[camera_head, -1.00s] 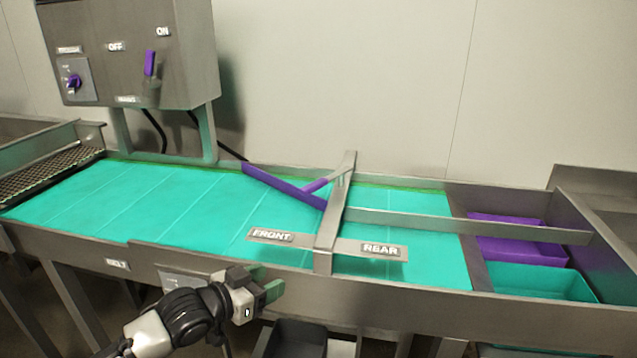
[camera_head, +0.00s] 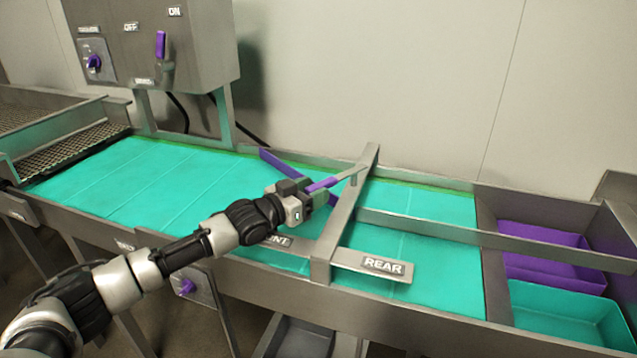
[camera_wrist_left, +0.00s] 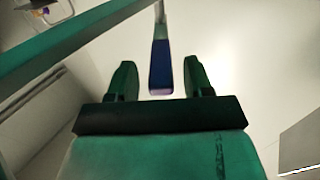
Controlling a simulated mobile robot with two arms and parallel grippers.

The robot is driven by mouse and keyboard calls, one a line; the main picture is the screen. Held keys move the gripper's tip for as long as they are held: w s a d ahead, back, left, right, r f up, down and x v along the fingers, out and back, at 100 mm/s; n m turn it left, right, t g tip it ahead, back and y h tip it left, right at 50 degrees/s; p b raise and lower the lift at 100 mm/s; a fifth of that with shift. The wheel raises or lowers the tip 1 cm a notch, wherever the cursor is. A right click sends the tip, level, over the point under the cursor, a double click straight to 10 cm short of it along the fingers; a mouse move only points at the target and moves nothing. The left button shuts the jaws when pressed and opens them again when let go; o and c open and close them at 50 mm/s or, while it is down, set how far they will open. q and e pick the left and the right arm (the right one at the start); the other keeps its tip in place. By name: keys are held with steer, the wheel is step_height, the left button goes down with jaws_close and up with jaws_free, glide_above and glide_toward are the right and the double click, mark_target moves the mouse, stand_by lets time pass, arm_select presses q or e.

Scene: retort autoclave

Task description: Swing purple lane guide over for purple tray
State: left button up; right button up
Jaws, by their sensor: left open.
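The purple lane guide (camera_head: 275,160) lies slanted over the teal belt (camera_head: 150,180), left of the metal crossbar (camera_head: 347,215). Its purple-tipped lever (camera_head: 325,184) reaches left from the crossbar. My left gripper (camera_head: 318,194) is open at the lever tip and hides part of the guide. In the left wrist view, the purple tip (camera_wrist_left: 160,75) stands between the two green fingers, with a gap on each side. The purple tray (camera_head: 535,250) is at the right end, towards the wall, empty as far as I see. My right gripper is not in view.
A teal tray (camera_head: 565,312) sits in front of the purple one. A metal divider (camera_head: 450,228) runs from the crossbar towards the trays. The REAR plate (camera_head: 382,265) is clear; my arm partly covers the FRONT plate. A control box (camera_head: 155,45) stands at the back left.

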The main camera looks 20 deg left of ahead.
arm_select(q)
steer(key=shift+x, duration=0.85)
jaws_close()
